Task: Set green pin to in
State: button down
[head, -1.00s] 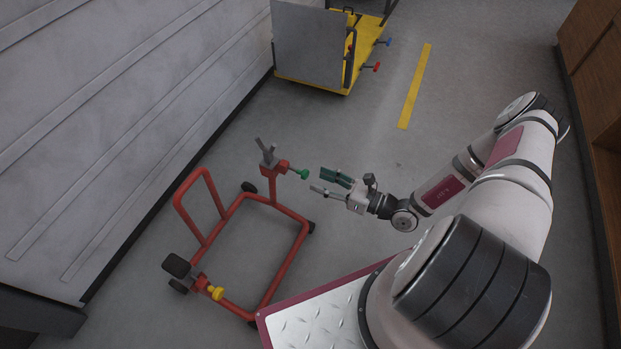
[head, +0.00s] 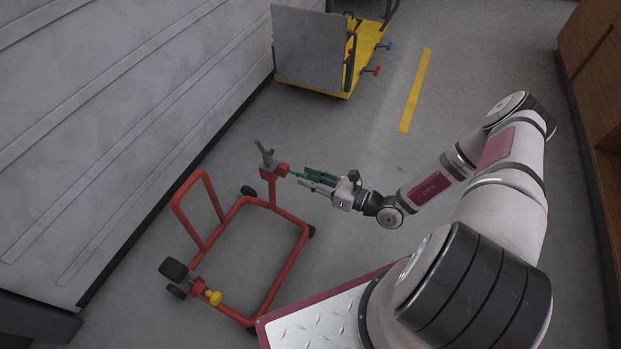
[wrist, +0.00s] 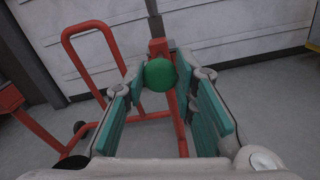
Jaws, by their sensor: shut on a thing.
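The green pin (wrist: 160,74) has a round green knob, seen in the wrist view between my two teal-padded fingers. In the head view, its grey rod (head: 293,174) runs left from the knob into the red block on the upright post of the red wheeled stand (head: 289,271). My gripper (head: 303,176) reaches in from the right and is shut on the knob, which the fingers mostly hide in the head view. A grey V-shaped fork (head: 266,153) is on the other side of the block.
A yellow knob (head: 214,297) and a black pad (head: 174,270) are at the stand's near left corner. A yellow cart (head: 362,62) with red and blue knobs stands at the back. A pale wall is on the left. Open grey floor lies right of the stand.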

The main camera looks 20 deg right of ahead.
jog(key=shift+p+x, duration=0.55)
jog(key=shift+x, duration=0.45)
jog(key=shift+w+a, duration=0.25)
jog(key=shift+w, duration=0.05)
jog(key=c, duration=1.3)
grip_release()
jog(key=v, duration=1.2)
